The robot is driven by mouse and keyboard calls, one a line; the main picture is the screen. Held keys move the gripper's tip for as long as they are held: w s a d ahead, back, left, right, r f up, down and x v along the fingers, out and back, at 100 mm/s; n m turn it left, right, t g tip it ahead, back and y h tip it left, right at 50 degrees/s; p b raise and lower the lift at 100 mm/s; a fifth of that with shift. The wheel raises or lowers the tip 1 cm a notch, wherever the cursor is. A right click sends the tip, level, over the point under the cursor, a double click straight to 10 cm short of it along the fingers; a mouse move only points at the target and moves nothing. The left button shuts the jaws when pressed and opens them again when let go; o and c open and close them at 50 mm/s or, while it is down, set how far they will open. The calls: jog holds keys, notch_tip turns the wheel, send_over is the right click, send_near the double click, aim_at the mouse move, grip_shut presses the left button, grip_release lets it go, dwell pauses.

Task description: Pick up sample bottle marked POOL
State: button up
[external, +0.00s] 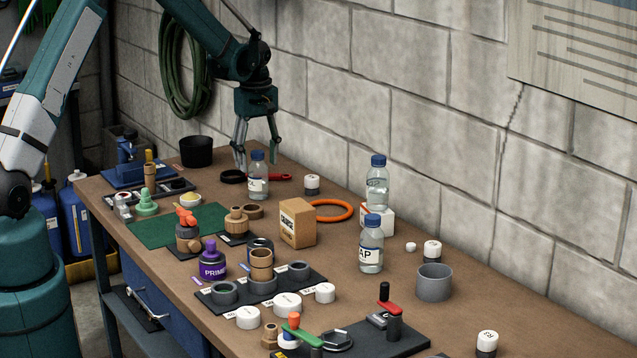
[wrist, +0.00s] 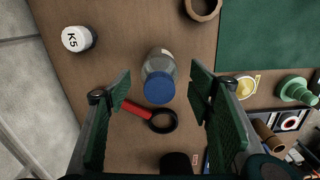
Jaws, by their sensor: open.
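Three clear bottles with blue caps show in the external view. One bottle (external: 258,182) stands at the far part of the bench by my gripper; its label is too small to read. A second bottle (external: 377,188) stands on a white block. A third bottle (external: 370,256) stands in front of it with "AP" readable on its label. I cannot tell which is marked POOL. My gripper (external: 258,155) points down, open, with its fingers around the top of the far bottle. In the wrist view the blue-capped bottle (wrist: 158,80) lies between the spread fingers (wrist: 161,88), apart from both.
A red-handled magnifier (wrist: 133,109) lies close to the bottle. A white K5 container (wrist: 77,39) stands to the side. A black cup (external: 196,151), cardboard box (external: 297,223) and orange ring (external: 331,210) are nearby. The block wall runs behind the bench.

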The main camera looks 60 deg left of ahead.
aim_at(258, 172)
jog(key=shift+d+f, duration=0.1)
jog(key=shift+f, duration=2.1)
jog(key=c, duration=1)
